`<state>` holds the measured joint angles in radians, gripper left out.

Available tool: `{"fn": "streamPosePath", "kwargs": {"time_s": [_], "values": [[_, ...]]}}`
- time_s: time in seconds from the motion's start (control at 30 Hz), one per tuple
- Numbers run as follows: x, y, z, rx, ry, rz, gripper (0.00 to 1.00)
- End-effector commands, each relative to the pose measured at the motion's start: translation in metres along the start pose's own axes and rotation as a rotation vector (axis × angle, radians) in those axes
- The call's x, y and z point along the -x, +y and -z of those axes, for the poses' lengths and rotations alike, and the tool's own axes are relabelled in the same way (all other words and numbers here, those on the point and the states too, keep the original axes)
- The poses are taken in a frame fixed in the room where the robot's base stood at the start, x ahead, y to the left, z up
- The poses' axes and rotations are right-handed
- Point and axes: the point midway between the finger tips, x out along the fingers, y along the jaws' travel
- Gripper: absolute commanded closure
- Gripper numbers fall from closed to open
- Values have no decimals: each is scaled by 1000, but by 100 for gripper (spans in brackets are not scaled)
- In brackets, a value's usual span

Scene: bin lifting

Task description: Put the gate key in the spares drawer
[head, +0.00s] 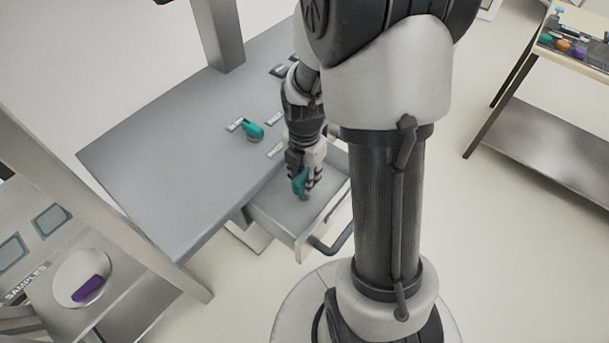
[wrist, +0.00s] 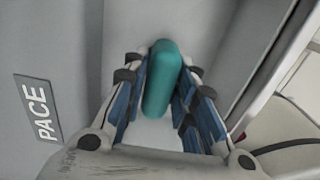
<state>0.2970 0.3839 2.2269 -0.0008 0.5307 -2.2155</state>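My gripper (head: 303,191) points down over the open drawer (head: 284,213) at the front of the grey table. It is shut on a teal, rounded, elongated piece (head: 299,181), which may be the gate key; no label on it can be read. In the wrist view the teal piece (wrist: 162,80) sits between the blue finger pads of the gripper (wrist: 165,92). I cannot tell how far it is above the drawer floor. A second teal piece (head: 253,131) lies on the table top beside a small label.
The grey table (head: 160,155) has several small labels; one reading "PACE" shows in the wrist view (wrist: 38,107). At lower left, a purple piece (head: 88,289) lies on a round white dish (head: 70,268) by "SAMPLES". Another bench (head: 578,50) with coloured items stands upper right.

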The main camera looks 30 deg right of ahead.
Motion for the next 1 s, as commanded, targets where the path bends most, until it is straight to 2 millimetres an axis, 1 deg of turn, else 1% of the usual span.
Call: {"fn": "streamPosePath", "kwargs": {"time_s": [0.03,0.2,0.23,0.57,0.67,0.77,0.9,1.0], "values": [[0,0,0,0,0,0,69],[0,0,0,0,0,0,58],[0,0,0,0,0,0,57],[3,0,0,0,0,0,57],[14,0,0,0,-1,-1,57],[33,1,0,0,-2,-3,57],[65,1,-1,0,-3,-4,57],[86,1,-1,0,-3,-4,57]]}}
